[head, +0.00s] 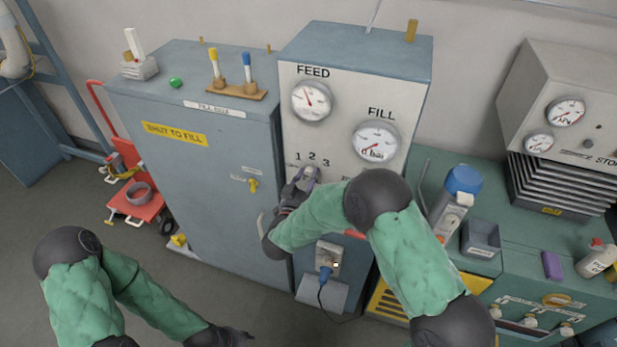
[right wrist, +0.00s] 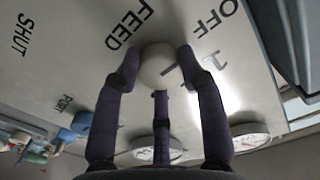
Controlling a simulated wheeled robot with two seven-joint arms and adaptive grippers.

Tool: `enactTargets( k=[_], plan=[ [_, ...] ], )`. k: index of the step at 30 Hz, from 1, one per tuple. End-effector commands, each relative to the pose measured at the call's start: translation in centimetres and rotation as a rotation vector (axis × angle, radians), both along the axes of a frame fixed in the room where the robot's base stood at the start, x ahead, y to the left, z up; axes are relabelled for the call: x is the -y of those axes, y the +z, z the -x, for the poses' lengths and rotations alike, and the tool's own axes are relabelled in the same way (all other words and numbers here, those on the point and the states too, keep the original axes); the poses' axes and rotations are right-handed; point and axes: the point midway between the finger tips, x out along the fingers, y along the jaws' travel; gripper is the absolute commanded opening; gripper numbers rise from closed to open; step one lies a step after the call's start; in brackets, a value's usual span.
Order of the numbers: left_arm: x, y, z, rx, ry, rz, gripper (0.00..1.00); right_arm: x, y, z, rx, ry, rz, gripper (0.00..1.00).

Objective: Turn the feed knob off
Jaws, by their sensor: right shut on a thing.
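The feed knob (right wrist: 157,66) is pale and round, set in the panel near the printed words FEED and OFF in the right wrist view. A short dark mark shows on its face; I cannot tell exactly which position it points to. My right gripper (right wrist: 160,62) is shut on the knob, with a finger on each side. In the head view my right gripper (head: 298,188) is at the grey panel (head: 293,140), just below the digits 1, 2 and 3, and hides the knob. My left gripper (head: 235,338) hangs low at the bottom edge, apart from the panel, its fingers unclear.
The panel carries a FEED gauge (head: 311,100) and a FILL gauge (head: 376,142). A grey cabinet (head: 215,195) stands to its left.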

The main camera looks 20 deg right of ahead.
Motion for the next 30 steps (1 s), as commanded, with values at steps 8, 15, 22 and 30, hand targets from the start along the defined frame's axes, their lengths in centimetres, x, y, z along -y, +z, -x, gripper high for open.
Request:
enactTargets(
  k=[8,15,22,30],
  plan=[
    [0.0,0.0,0.0,0.000,0.000,0.000,0.40,0.0,0.1,0.0,-0.001,0.000,0.005,0.08],
    [0.0,0.0,0.0,0.000,0.000,0.000,0.40,0.0,0.1,0.0,-0.001,0.000,0.005,0.64],
    [0.0,0.0,0.0,0.000,0.000,0.000,0.40,0.0,0.1,0.0,-0.002,0.000,0.005,0.64],
    [0.0,0.0,0.0,0.000,0.000,0.000,0.40,-0.9,0.1,1.2,-0.002,0.003,0.004,0.64]
  ],
)
